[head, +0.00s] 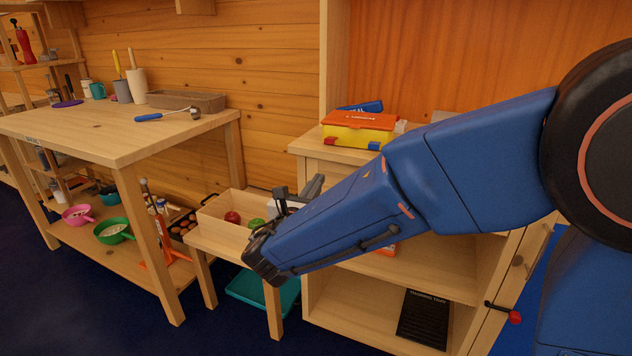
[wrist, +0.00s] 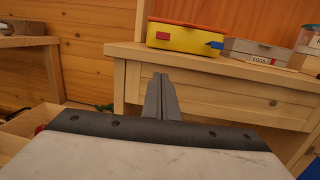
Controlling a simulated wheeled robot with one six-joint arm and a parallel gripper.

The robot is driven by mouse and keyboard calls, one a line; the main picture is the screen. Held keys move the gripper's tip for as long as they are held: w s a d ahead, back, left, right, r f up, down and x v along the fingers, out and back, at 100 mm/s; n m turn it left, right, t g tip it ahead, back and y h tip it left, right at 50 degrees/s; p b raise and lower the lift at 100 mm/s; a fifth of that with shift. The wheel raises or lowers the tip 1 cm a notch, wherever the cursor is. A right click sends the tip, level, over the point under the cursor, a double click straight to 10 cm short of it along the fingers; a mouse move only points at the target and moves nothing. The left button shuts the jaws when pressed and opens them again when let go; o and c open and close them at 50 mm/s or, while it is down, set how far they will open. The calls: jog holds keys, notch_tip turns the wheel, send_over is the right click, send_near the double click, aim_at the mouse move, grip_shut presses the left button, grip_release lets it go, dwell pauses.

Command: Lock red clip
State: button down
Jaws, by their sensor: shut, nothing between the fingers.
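A yellow box with an orange lid (head: 358,128) sits on top of the wooden cabinet; it also shows in the wrist view (wrist: 186,38). The red clip (head: 331,140) is on the left of its front side, and in the wrist view it shows as a small red block (wrist: 162,36). A blue clip (head: 374,145) is on the right of the same side and shows in the wrist view (wrist: 215,45). I cannot tell whether either clip is fastened. My gripper (wrist: 160,77) is shut and empty, below and in front of the box, apart from it.
The cabinet top (wrist: 225,67) overhangs a drawer front. An egg carton (wrist: 257,52) stands right of the box. A small table bears a wooden crate (head: 222,222) with a red apple, left of my gripper. A workbench (head: 110,128) stands farther left.

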aim_at(331, 140)
jog(key=x, duration=0.7)
jog(key=shift+w+d, duration=0.1)
jog(key=shift+w, duration=0.1)
jog(key=r, duration=0.3)
jog(key=shift+w, duration=0.25)
jog(key=shift+r, duration=0.5)
